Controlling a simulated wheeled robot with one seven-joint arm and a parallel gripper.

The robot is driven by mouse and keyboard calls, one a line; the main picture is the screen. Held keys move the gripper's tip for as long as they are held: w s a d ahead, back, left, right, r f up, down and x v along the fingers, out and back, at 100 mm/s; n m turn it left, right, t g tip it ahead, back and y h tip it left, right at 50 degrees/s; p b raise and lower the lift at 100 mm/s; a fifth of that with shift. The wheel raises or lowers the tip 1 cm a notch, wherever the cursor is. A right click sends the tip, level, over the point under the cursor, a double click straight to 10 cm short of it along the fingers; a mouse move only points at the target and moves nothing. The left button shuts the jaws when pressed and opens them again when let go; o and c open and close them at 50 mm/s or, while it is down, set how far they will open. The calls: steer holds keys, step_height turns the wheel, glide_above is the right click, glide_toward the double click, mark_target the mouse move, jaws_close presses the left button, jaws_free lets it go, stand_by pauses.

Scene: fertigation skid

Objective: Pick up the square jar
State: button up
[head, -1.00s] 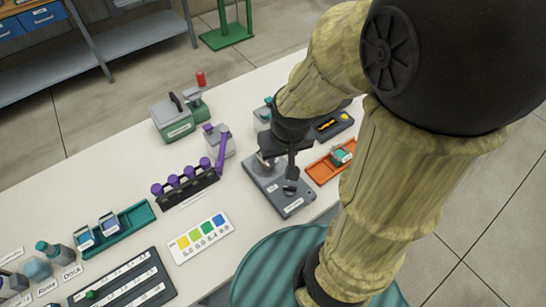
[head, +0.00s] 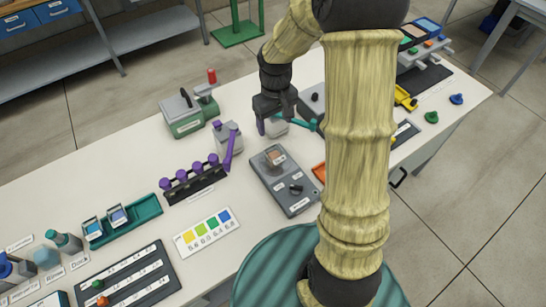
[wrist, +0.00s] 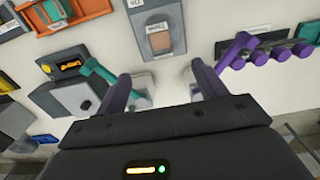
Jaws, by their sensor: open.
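A small squarish brown container with a pale label, which looks like the square jar (head: 275,157), stands on the far end of a grey device (head: 298,203). In the wrist view the square jar (wrist: 160,40) shows at the top middle, ahead of my fingertips. My gripper (head: 277,120) is open and empty, above the bench beyond the grey device. In the wrist view its purple fingers (wrist: 161,78) stand wide apart.
Pale grey units with a teal lever (wrist: 95,72) and a purple lever (head: 229,150) stand close to my fingers. A rack with purple knobs (head: 195,185) lies left of the device. An orange tray (wrist: 90,17) is partly hidden behind my arm in the head view.

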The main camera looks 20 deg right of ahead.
steer(key=shift+w+d+f, duration=0.1)
steer(key=shift+d, duration=0.05)
steer(key=p, duration=0.1)
glide_toward(275, 147)
steer(key=s+f, duration=0.1)
steer(key=f, duration=0.3)
steer(key=s+a+f, duration=0.1)
steer(key=shift+s+f, duration=0.35)
steer(key=shift+f, duration=0.05)
steer(key=shift+d+f, duration=0.1)
steer(key=shift+f, duration=0.1)
